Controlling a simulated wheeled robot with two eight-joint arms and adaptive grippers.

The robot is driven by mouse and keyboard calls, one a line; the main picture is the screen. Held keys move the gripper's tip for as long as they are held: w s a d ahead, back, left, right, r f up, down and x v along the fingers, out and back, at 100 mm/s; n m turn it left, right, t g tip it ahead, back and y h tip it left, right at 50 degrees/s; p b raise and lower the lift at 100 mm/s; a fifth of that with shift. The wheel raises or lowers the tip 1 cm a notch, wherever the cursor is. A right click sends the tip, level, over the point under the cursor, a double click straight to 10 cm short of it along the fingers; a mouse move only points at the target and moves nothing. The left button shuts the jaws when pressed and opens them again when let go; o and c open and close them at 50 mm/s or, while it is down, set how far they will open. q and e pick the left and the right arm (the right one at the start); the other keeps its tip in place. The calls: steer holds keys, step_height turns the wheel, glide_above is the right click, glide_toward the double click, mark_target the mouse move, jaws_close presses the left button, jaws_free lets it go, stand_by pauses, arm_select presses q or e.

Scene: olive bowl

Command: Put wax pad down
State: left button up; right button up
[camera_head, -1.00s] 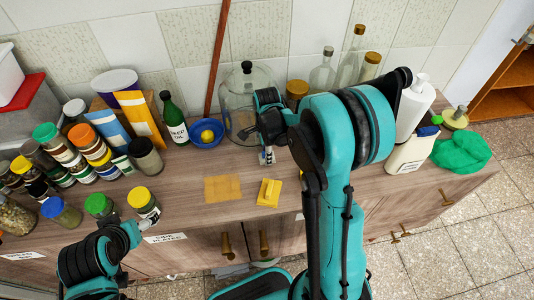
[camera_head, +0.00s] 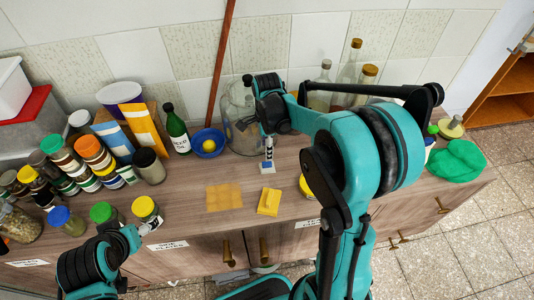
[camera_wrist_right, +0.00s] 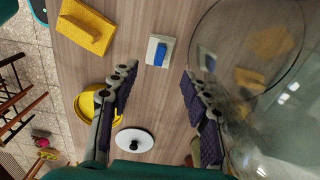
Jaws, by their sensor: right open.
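A small white pad with a blue handle (camera_head: 267,167) rests on the wooden counter below my right gripper (camera_head: 268,132). In the right wrist view the pad (camera_wrist_right: 153,58) lies flat, beyond the fingertips. My right gripper (camera_wrist_right: 160,95) is open and empty there, with its two dark fingers apart. A yellow block with a raised grip (camera_head: 269,202) lies nearer the counter's front edge. I cannot tell from looks alone which of the two is the wax pad. My left gripper (camera_head: 138,232) is by the yellow-lidded jar, its finger opening unclear.
A flat tan square (camera_head: 224,197) lies left of the yellow block. A glass dome (camera_head: 240,115) and blue bowl (camera_head: 208,142) stand behind. Spice jars (camera_head: 88,150) crowd the left; bottles (camera_head: 345,75) stand at the back. A green cloth (camera_head: 458,160) lies right.

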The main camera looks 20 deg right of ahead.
steer(key=s+a+r+n+t, duration=0.3)
steer(key=s+n, duration=0.4)
steer(key=n, duration=0.3)
steer(key=s+a+r+n+t, duration=0.3)
steer(key=s+r+n+t, duration=0.1)
steer(key=s+n, duration=0.4)
steer(key=r+n, duration=0.1)
steer(key=n, duration=0.1)
steer(key=shift+a+r+n, duration=0.25)
steer(key=shift+r+n, duration=0.1)
steer(key=shift+n, duration=0.05)
step_height(320, 180, down, 2)
steer(key=shift+f+b, duration=0.15)
steer(key=shift+b, duration=0.7)
steer(key=shift+o, duration=0.3)
